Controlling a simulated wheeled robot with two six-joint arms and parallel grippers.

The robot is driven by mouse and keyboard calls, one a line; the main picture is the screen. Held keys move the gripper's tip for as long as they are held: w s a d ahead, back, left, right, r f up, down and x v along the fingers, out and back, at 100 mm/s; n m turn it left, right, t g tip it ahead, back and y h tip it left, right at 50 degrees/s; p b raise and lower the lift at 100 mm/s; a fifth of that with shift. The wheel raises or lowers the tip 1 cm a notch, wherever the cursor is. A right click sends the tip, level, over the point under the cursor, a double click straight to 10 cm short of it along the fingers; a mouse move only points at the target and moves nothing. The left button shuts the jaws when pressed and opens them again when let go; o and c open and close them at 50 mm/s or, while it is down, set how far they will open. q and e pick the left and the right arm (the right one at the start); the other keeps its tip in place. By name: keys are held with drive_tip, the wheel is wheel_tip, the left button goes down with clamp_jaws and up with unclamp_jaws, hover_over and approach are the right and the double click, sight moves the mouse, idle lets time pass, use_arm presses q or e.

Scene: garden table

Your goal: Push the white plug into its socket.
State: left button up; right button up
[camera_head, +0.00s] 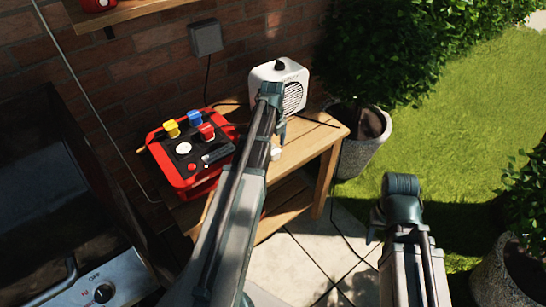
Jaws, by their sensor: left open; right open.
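A red-framed socket box (165,170) with a dark top lies on the wooden table. A yellow plug (171,129), a blue plug (195,118) and a red plug (207,131) stand on its top. A white round spot (184,148), perhaps the white socket, shows in front of them. A small white object (276,154), probably the white plug, is on the table to the right of my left arm. My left gripper (281,131) is open above it, its fingers small and partly hidden by the arm. My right gripper (375,228) is open, mostly hidden behind its arm, away from the table.
A white heater-like box (280,84) stands at the table's back, with dark cables nearby. A grey wall box (206,37) hangs on the brick wall. A grill (75,245) is at lower left. Potted plants (362,140) stand to the right. The table's front right (315,140) is clear.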

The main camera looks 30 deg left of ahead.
sight(273, 149)
use_arm(q)
wheel_tip(273, 149, down, 3)
drive_tip(key=shift+f+b, duration=0.1)
drive_tip(key=shift+b, duration=0.95)
drive_tip(key=shift+r, duration=0.2)
use_arm(e)
wheel_tip(273, 149, down, 3)
drive_tip(key=shift+r, duration=0.1)
use_arm(q)
drive_tip(key=c, duration=1.3)
drive_tip(key=shift+r+p, duration=0.2)
drive_tip(key=shift+p, duration=0.1)
drive_tip(key=shift+c, duration=0.2)
use_arm(e)
drive_tip(key=shift+r, duration=0.15)
